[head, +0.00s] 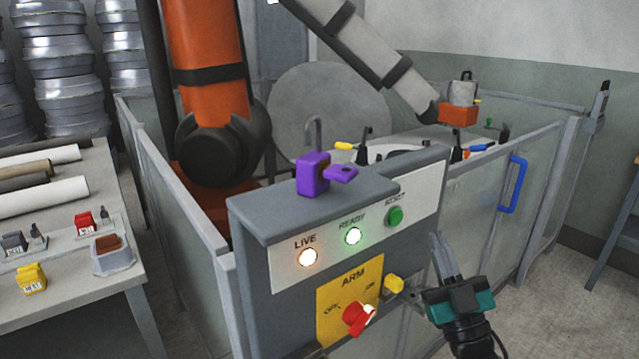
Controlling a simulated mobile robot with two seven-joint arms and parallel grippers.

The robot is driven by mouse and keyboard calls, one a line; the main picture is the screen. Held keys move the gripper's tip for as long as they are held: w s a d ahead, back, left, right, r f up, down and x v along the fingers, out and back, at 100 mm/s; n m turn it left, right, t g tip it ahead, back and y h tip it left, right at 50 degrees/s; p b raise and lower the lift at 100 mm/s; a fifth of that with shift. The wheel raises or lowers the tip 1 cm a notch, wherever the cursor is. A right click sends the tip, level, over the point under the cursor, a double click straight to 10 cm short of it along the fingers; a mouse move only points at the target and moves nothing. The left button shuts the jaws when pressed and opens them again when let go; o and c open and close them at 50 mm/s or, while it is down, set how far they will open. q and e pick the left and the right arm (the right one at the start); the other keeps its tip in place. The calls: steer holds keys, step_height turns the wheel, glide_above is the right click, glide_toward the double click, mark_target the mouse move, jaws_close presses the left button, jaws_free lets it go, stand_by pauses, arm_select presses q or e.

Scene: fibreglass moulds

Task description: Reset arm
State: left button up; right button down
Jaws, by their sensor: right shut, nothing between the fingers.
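A grey control box (345,215) stands in front of the fenced cell. Its white panel has a glowing orange lamp marked LIVE (309,257), a glowing pale green lamp marked READY (353,236) and a green button marked RESET (394,216). Below, a yellow plate marked ARM (340,290) carries a red rotary knob (357,318) between OFF and ON marks. A yellow block (394,284) sits at the plate's right edge. My right gripper (437,240) is shut and empty, right of the box and below the button, apart from it.
A purple padlock (313,175) with a tag stands on the box. Behind are an orange robot arm (207,75) and a fence gate with a blue handle (514,185). A table (85,290) with rolls, tagged locks and a tray is at left. Floor shows at right.

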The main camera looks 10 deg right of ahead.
steer(key=s+a+f+m+g, duration=0.1)
steer(key=s+a+f+g, duration=0.2)
steer(key=f, duration=0.6)
steer(key=s+a+f+m+g, duration=0.1)
steer(key=a+f+g, duration=0.3)
steer(key=f+g, duration=0.3)
steer(key=s+a+f+g, duration=0.2)
steer(key=s+a+f, duration=0.1)
steer(key=s+f, duration=0.2)
steer(key=s+a+f+g, duration=0.2)
steer(key=s+f+g, duration=0.1)
steer(key=s+f, duration=0.3)
steer(key=shift+s+a+f+g+p, duration=0.2)
steer(key=shift+a+f+g+p, duration=0.1)
steer(key=shift+a+f+p, duration=0.25)
steer(key=shift+d+f, duration=0.1)
steer(key=shift+d, duration=0.05)
